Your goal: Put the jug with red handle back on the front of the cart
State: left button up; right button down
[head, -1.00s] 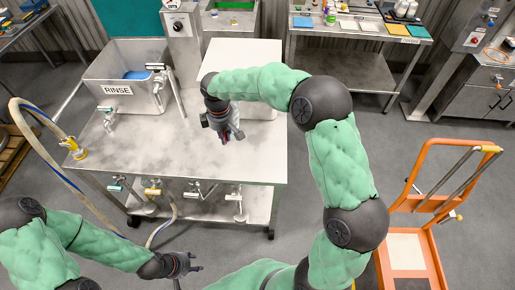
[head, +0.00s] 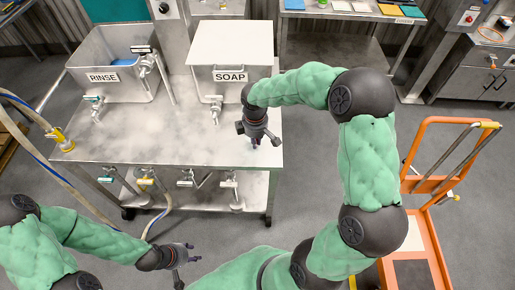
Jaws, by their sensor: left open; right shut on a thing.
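I cannot make out a jug with a red handle in the head view. An orange cart (head: 437,250) with a tall push handle stands on the floor at the right. My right gripper (head: 260,140) points down over the right edge of the steel wash table (head: 150,140), in front of the soap tank. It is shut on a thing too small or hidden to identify. My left gripper (head: 192,254) is open at the lower left, in front of the wash table and apart from it.
The rinse tank (head: 115,88) and the lidded soap tank (head: 232,88) stand on the wash table. Taps line its front. A hose (head: 60,172) runs at the left. Bare floor (head: 325,180) lies between the table and the cart.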

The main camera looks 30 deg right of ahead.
jog(key=shift+s+d+f, duration=0.15)
jog(key=shift+f, duration=0.15)
notch_tip(320, 180, down, 3)
jog(key=shift+d+f+b, duration=0.15)
jog(key=shift+f+b, duration=0.05)
jog(key=shift+b, duration=0.4)
jog(key=shift+s+r, duration=0.1)
jog(key=c, duration=1.8)
grip_release()
jog(key=shift+f, duration=0.25)
jog(key=o, duration=0.5)
jog(key=shift+r, duration=0.1)
